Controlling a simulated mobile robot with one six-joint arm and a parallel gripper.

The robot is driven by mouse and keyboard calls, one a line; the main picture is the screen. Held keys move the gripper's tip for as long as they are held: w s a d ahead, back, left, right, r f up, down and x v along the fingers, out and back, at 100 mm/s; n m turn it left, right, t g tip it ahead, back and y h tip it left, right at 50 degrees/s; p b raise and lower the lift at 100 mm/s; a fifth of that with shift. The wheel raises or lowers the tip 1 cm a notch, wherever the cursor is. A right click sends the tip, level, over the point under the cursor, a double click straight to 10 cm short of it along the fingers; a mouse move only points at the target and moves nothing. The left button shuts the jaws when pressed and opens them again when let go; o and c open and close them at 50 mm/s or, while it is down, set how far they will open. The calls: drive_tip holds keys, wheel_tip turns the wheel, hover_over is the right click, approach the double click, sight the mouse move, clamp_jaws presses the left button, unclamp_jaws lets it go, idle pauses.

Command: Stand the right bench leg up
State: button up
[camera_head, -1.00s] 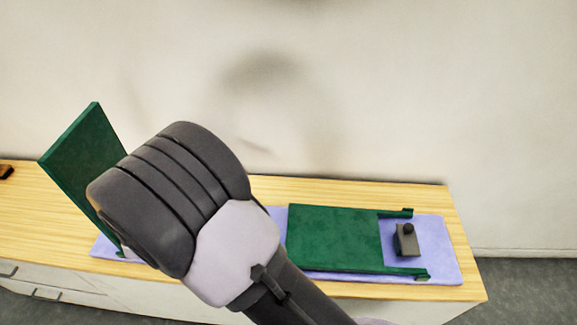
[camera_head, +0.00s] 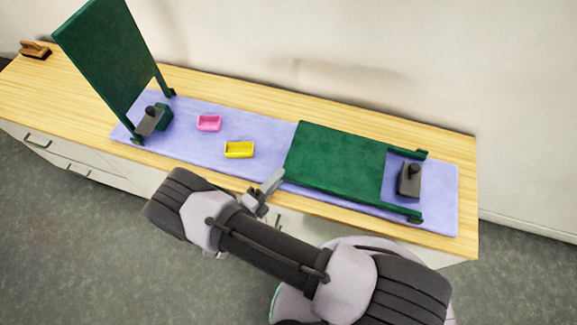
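The right bench leg (camera_head: 338,160) is a dark green panel lying flat on the lilac mat (camera_head: 267,133), with two short feet pointing right. The left bench leg (camera_head: 108,65) is a matching green panel standing upright at the mat's left end. My gripper (camera_head: 270,184) is at the front edge of the table, just left of the right leg's near left corner. It appears small and partly hidden by my arm, so I cannot tell how far its fingers are apart. Nothing is visibly held in it.
A grey block with a dark knob (camera_head: 409,181) sits between the right leg's feet; a similar one (camera_head: 150,121) stands by the left leg. A pink tray (camera_head: 208,123) and a yellow tray (camera_head: 239,149) lie mid-mat. A brown brush-like object (camera_head: 35,50) is far left. A wall stands behind.

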sight(289, 166)
drive_tip(key=x, duration=0.5)
drive_tip(key=shift+w+d+b, duration=0.15)
drive_tip(key=shift+d+b, duration=0.05)
drive_tip(key=shift+b, duration=0.15)
clamp_jaws()
idle(1.1)
